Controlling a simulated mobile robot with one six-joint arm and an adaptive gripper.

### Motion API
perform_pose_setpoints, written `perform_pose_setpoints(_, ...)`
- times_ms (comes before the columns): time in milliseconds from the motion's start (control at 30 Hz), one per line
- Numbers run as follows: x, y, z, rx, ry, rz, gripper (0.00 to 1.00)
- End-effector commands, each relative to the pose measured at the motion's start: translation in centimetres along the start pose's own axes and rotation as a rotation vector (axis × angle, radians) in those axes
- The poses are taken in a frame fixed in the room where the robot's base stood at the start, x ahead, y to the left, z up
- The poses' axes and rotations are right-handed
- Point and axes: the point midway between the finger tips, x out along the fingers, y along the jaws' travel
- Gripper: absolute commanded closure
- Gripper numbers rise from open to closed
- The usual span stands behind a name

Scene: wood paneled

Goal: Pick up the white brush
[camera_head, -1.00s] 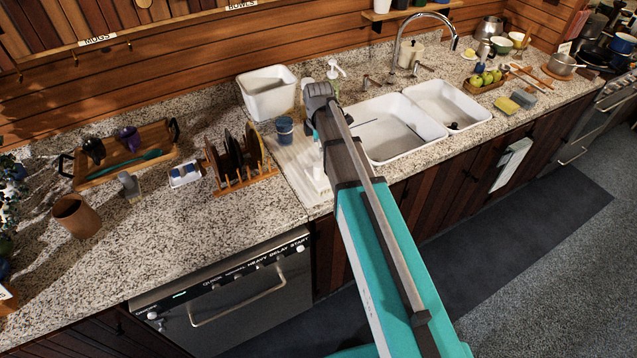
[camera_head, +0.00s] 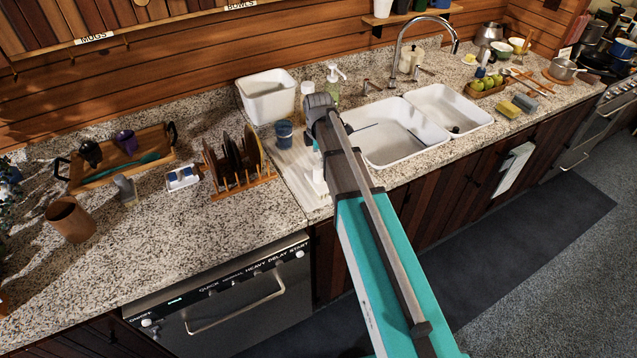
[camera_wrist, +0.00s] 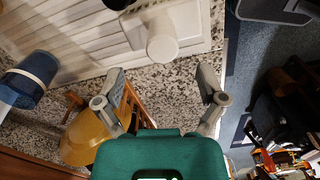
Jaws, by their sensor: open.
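A white object with a round knob, which looks like the white brush (camera_wrist: 163,42), lies on the ribbed white drainboard (camera_wrist: 75,45) in the wrist view. In the head view a white piece of it (camera_head: 318,181) shows beside my arm, partly hidden. My gripper (camera_wrist: 162,86) is open in the wrist view, its two fingers spread with nothing between them but speckled counter. The knob is just beyond the fingertips, roughly centred between them. In the head view my arm hides the fingers.
A blue cup (camera_head: 284,134) stands on the drainboard, also at left in the wrist view (camera_wrist: 30,78). A wooden rack with plates (camera_head: 238,182) is left of the drainboard; a plate edge (camera_wrist: 88,138) shows close to my left finger. The double sink (camera_head: 425,150) is to the right.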

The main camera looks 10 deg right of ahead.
Motion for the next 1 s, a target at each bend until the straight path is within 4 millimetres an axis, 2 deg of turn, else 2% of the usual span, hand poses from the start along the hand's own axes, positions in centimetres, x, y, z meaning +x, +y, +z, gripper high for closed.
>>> perform_pose_setpoints(600, 4.5, -0.2, -0.1, 0.0, 0.0, 0.0, 0.1)
perform_pose_setpoints(1000, 5.0, -0.2, -0.1, 0.0, 0.0, 0.0, 0.1)
